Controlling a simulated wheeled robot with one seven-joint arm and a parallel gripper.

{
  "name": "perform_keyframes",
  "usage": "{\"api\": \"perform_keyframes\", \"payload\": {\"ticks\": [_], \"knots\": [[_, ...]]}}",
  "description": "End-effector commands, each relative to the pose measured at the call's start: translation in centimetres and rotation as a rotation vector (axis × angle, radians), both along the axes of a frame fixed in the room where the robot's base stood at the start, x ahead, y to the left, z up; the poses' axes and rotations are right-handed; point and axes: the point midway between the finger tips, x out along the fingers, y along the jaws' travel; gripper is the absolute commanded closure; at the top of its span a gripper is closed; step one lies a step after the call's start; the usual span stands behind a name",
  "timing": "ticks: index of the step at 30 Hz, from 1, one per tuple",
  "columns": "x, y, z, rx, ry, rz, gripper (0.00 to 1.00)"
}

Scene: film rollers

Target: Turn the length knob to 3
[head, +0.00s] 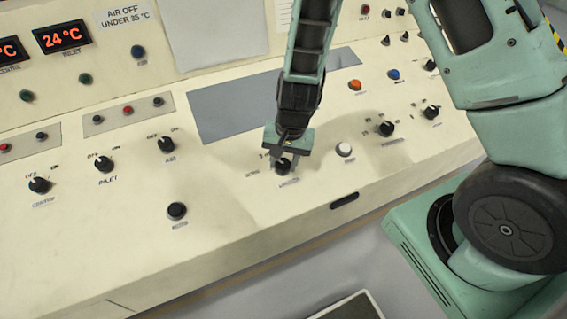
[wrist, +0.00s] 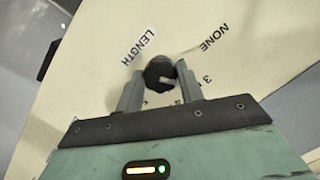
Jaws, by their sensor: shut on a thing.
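The length knob (head: 284,167) is black and round and sits on the cream sloping panel, left of a white button. In the wrist view the knob (wrist: 158,70) shows between the two grey fingers of my gripper (wrist: 160,78), which are shut on its sides. My gripper (head: 284,160) comes down on the knob from above in the head view. A pale mark on the knob points roughly toward the 3; the exact alignment is hard to tell. Other figures are partly hidden by my gripper.
A white button (head: 345,149) is close on the right, and another black knob (head: 386,129) is beyond it.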

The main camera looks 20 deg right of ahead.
Motion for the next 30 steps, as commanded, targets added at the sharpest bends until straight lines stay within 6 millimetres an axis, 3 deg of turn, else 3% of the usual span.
{"api": "perform_keyframes", "payload": {"ticks": [9,23,24,26,30], "knots": [[0.03,-0.03,0.0,0.023,-0.001,-0.097,0.86],[0.01,0.0,0.05,0.026,-0.001,-0.108,0.86],[0.01,0.0,0.05,0.026,-0.001,-0.108,0.57],[0.01,0.0,0.05,0.026,-0.001,-0.108,0.41],[0.01,-0.01,0.03,0.026,-0.001,-0.108,0.41]]}}
